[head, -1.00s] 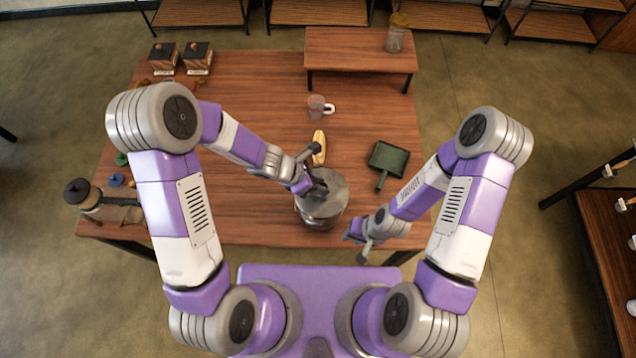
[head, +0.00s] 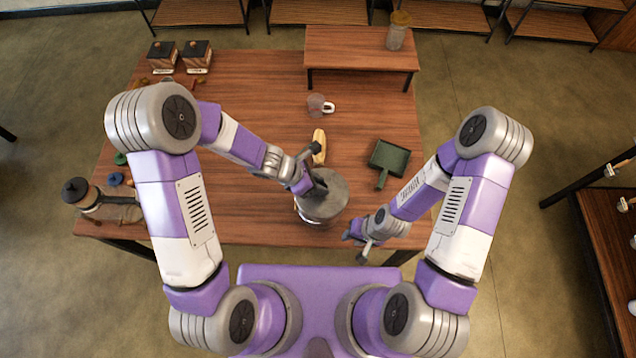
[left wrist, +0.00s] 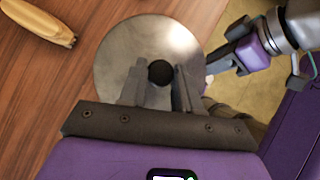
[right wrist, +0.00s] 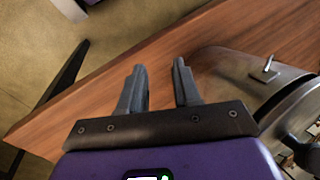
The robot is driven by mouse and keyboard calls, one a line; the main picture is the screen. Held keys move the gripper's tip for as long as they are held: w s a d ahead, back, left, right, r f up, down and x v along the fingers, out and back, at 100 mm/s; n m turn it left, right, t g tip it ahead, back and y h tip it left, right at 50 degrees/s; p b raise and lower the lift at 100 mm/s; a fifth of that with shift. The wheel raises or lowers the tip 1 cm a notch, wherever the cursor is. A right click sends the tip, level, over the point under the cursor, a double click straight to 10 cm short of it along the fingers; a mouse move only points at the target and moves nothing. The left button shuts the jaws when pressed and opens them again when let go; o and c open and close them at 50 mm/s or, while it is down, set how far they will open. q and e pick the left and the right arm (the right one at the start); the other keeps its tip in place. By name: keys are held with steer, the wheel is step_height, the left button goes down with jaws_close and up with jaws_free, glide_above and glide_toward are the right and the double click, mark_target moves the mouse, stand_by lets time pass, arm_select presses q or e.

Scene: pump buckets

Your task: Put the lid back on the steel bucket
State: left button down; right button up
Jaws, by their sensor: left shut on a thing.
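The lid (left wrist: 150,45) is a round steel disc with a black knob (left wrist: 160,73). My left gripper (head: 319,186) is shut on that knob, and the knob shows between its fingers in the left wrist view. The steel bucket (head: 314,216) stands near the table's front edge, directly under the lid; its side also shows in the right wrist view (right wrist: 225,68). The lid covers most of its top from above. I cannot tell whether the lid is fully seated. My right gripper (right wrist: 158,85) is open and empty, to the right of the bucket.
A green dustpan-like tool (head: 389,158) lies to the right, and a clear mug (head: 318,105) stands farther back. A raised wooden shelf (head: 360,50) stands at the back. The table's front edge is close to the bucket.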

arm_select(q)
steer(key=shift+f+b, duration=0.25)
steer(key=shift+b, duration=0.05)
arm_select(e)
steer(key=shift+f, duration=0.25)
stand_by(0.5)
arm_select(q)
steer(key=c, duration=0.7)
jaws_free()
steer(key=shift+o, duration=0.3)
steer(key=o, duration=0.4)
steer(key=shift+r, duration=0.1)
arm_select(e)
steer(key=shift+r, duration=0.1)
arm_select(q)
steer(key=shift+r+p, duration=3.35)
steer(key=shift+r, duration=0.1)
arm_select(e)
step_height(320, 180, up, 6)
steer(key=shift+r, duration=0.2)
